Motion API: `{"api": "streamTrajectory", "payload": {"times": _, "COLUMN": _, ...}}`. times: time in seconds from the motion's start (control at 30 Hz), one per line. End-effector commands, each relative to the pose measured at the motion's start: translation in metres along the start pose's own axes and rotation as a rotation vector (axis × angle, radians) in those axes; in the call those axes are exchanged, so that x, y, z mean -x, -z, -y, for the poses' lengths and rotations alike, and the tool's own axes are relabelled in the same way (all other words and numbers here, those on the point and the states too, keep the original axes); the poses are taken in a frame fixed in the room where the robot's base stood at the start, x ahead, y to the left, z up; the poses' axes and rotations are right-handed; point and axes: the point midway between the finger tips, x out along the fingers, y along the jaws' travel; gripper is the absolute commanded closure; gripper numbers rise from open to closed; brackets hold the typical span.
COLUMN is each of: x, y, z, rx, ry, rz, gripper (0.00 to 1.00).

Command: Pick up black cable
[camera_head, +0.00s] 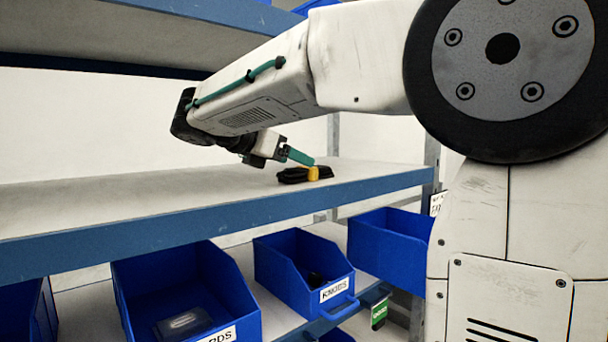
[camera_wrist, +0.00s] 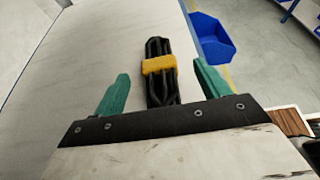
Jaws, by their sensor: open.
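The black cable (camera_wrist: 157,92) is a folded bundle held by a yellow band (camera_wrist: 159,65). It lies on the grey-white shelf (camera_wrist: 100,55) with a blue front edge. In the head view the cable (camera_head: 292,176) sits near the right end of that shelf. My gripper (camera_wrist: 160,85) has two teal fingers, spread wide. In the wrist view the cable lies between them, with a gap on each side. In the head view my gripper (camera_head: 301,160) is just above and beside the cable, and one finger hides the other.
Blue bins stand on the shelf below: one at left (camera_head: 240,295), one labelled knobs (camera_head: 345,270) and one at right (camera_head: 375,245). Another shelf (camera_head: 215,15) hangs above my arm. The shelf left of the cable is clear.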

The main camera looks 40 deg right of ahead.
Motion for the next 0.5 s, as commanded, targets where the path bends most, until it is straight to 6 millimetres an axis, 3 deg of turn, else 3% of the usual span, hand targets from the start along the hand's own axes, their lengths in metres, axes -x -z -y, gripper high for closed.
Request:
{"api": "streamTrajectory", "payload": {"times": 0.2, "x": -0.033, "y": 0.002, "z": -0.004, "rx": -0.001, "ry": 0.003, "rz": 0.0, "gripper": 0.25}}
{"api": "streamTrajectory", "payload": {"times": 0.5, "x": -0.039, "y": 0.003, "z": -0.005, "rx": 0.001, "ry": -0.002, "rz": 0.0, "gripper": 0.25}}
